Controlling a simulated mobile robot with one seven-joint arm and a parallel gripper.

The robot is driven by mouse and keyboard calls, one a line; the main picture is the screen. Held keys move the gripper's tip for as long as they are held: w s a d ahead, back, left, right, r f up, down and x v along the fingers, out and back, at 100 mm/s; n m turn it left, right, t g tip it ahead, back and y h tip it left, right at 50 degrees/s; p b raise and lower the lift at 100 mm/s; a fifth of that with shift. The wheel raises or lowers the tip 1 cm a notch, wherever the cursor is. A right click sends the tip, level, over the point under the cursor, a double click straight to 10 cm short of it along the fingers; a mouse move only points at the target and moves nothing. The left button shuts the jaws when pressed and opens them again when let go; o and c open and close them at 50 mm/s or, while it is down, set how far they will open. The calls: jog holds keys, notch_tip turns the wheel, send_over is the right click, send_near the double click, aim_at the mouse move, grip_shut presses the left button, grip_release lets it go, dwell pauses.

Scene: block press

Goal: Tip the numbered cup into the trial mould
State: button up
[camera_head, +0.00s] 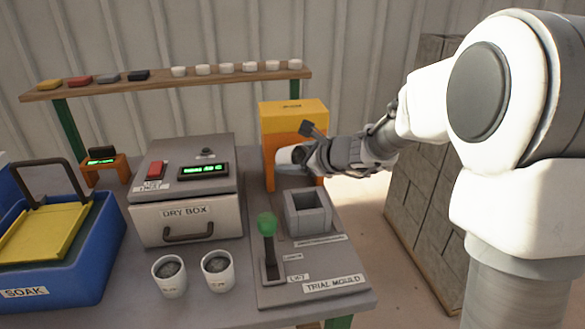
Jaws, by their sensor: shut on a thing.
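My gripper (307,156) is shut on a white cup (287,156), which lies tilted on its side in the jaws. Its mouth side and any number on it cannot be made out. The cup is held in front of the orange and yellow box, above and behind the mould. The trial mould (321,221) is a grey square frame with an open hollow, on a grey base plate labelled TRIAL MOULD. A lever (268,245) with a green knob stands upright at the left of that plate.
Two white cups with grey contents, a left one (169,277) and a right one (218,271), stand at the table's front. The dry box (187,217) and blue soak tub (78,276) are to the left. The orange and yellow box (293,116) stands behind. A shelf (167,84) holds small samples.

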jog(key=shift+s+d+f+t+y+b, duration=0.15)
jog(key=shift+t+y+b, duration=0.4)
jog(key=shift+b, duration=1.95)
jog(key=shift+s+d+f+t+y+b, duration=0.15)
jog(key=shift+t+y+b, duration=0.35)
jog(key=shift+b, duration=2)
jog(key=t+b, duration=0.1)
jog(key=b, duration=0.3)
jog(key=y+b, duration=0.1)
jog(key=b, duration=0.3)
jog(key=shift+s+d+t, duration=0.2)
jog(key=shift+s+t, duration=0.1)
jog(key=shift+t, duration=0.05)
jog(key=shift+s+r+y, duration=0.1)
jog(key=shift+r+y, duration=0.05)
jog(key=shift+y, duration=0.2)
jog(key=shift+s+d+r+t+y, duration=0.1)
jog(key=shift+s+d+t+y, duration=0.15)
jog(key=shift+t+y, duration=0.5)
jog(key=shift+d, duration=0.15)
